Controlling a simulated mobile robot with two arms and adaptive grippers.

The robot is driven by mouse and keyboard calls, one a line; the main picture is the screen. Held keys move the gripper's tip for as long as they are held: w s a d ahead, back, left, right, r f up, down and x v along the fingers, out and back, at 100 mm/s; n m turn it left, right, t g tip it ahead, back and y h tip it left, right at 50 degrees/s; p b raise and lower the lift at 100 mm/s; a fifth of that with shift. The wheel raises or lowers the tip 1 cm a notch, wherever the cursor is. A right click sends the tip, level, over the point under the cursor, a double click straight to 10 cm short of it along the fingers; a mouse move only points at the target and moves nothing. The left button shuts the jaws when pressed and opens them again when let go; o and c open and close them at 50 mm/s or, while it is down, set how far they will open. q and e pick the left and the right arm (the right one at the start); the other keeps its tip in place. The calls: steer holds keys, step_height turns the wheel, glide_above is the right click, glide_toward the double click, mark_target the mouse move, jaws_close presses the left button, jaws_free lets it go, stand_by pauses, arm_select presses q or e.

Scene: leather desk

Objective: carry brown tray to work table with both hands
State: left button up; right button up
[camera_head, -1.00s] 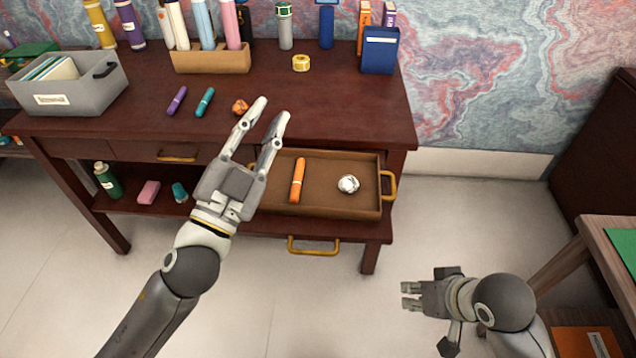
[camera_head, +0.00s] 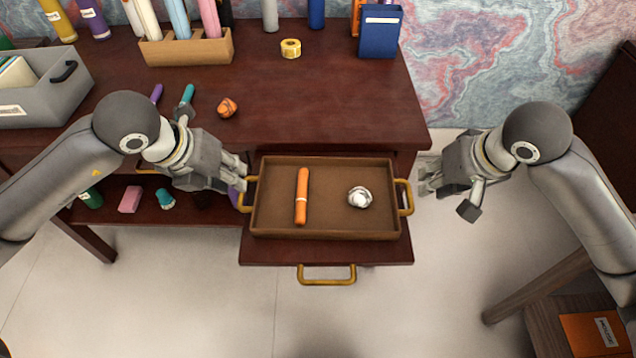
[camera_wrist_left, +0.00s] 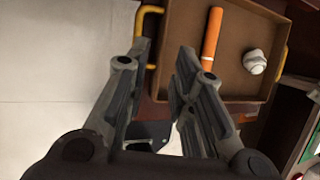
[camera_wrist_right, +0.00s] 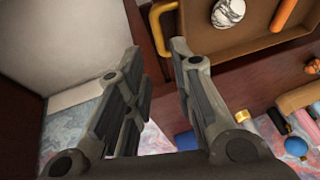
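The brown tray (camera_head: 330,220) lies on the pulled-out drawer of the dark desk, with a yellow handle at each end. An orange marker (camera_head: 302,196) and a crumpled silvery-white ball (camera_head: 359,197) lie in it. My left gripper (camera_head: 240,198) is at the left handle (camera_head: 248,194); in the left wrist view its fingers (camera_wrist_left: 154,62) are apart and the handle (camera_wrist_left: 150,35) shows just beyond their tips. My right gripper (camera_head: 424,178) is just right of the right handle (camera_head: 405,197). In the right wrist view its fingers (camera_wrist_right: 154,55) are apart, with the handle (camera_wrist_right: 160,28) ahead of them.
The drawer's own handle (camera_head: 327,279) sticks out below the tray. A grey bin (camera_head: 45,90), a pen holder (camera_head: 187,48) and a blue box (camera_head: 380,32) stand on the desk. A wooden table (camera_head: 540,284) is at the lower right. Floor between is clear.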

mark_target(410, 192)
arm_select(q)
steer(key=shift+w+a+r+y, duration=0.1)
steer(key=shift+w+a+y, duration=0.15)
steer(key=shift+a, duration=0.35)
steer(key=shift+w+a+r+y, duration=0.1)
steer(key=shift+a+y, duration=0.25)
steer(key=shift+a, duration=0.25)
arm_select(e)
steer(key=shift+w+d+r, duration=0.1)
steer(key=shift+d+r, duration=0.05)
steer(key=shift+r, duration=0.15)
